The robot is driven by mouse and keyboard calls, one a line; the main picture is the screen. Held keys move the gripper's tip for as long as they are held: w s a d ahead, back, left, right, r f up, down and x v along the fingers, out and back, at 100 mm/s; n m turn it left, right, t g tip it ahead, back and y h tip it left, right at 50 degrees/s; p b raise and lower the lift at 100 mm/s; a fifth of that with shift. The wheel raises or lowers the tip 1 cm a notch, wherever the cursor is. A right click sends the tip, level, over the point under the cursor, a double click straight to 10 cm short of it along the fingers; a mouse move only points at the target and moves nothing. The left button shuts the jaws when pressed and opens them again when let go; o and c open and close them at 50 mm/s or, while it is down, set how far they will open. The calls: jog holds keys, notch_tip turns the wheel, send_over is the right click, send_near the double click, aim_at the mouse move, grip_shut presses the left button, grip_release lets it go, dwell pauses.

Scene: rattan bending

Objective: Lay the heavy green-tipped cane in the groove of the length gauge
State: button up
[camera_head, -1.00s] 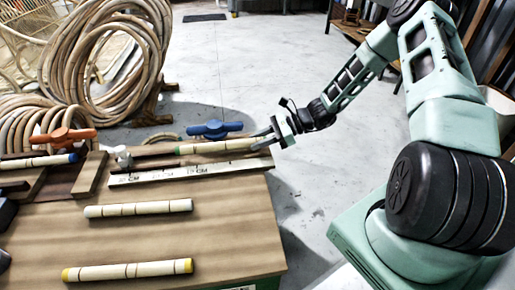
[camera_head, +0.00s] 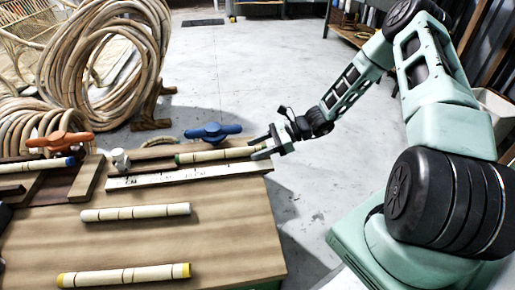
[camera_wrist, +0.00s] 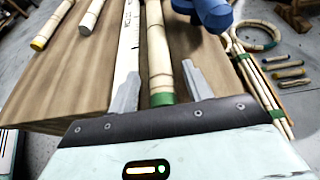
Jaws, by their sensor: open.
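The green-tipped cane (camera_head: 220,154) lies along the back of the length gauge (camera_head: 188,174), behind its white ruler face. Its left green band shows in the head view, and its near green tip (camera_wrist: 162,98) shows in the wrist view. My gripper (camera_head: 260,147) is open at the cane's right end. In the wrist view my gripper (camera_wrist: 160,88) has one finger on each side of the cane, with gaps. The groove under the cane is hidden, so I cannot tell how fully it is seated. A white knob (camera_head: 120,159) stands beyond the cane's left end.
A blue clamp (camera_head: 213,132) stands close behind the cane, and an orange clamp (camera_head: 60,141) at left. A blue-tipped cane (camera_head: 38,164) lies left. A pale cane (camera_head: 135,212) and a yellow-tipped cane (camera_head: 125,275) lie in front. The bench right front is bare.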

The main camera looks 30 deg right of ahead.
jog(key=p+v, duration=0.4)
jog(key=v, duration=0.7)
jog(key=s+a+r+n+g+h, duration=0.3)
jog(key=s+a+r+n+g, duration=0.15)
jog(key=a+r+n, duration=0.5)
jog(key=s+a+r+n+g+h, duration=0.35)
jog(key=a+n+g, duration=0.2)
jog(key=a, duration=0.65)
jog(key=s+a+r+n+t+h, duration=0.2)
jog(key=s+a+r+n, duration=0.2)
jog(key=s+n, duration=0.3)
jog(key=s+a+r+n+t+h, duration=0.2)
jog(key=s+a+r+n+h, duration=0.1)
jog(key=s+n, duration=0.5)
jog(key=shift+s+a+r+t, duration=0.3)
jog(key=shift+s+a+r, duration=0.15)
jog(key=shift+s, duration=0.3)
jog(key=shift+h, duration=0.25)
notch_tip(320, 180, up, 33)
jog(key=p, duration=3.3)
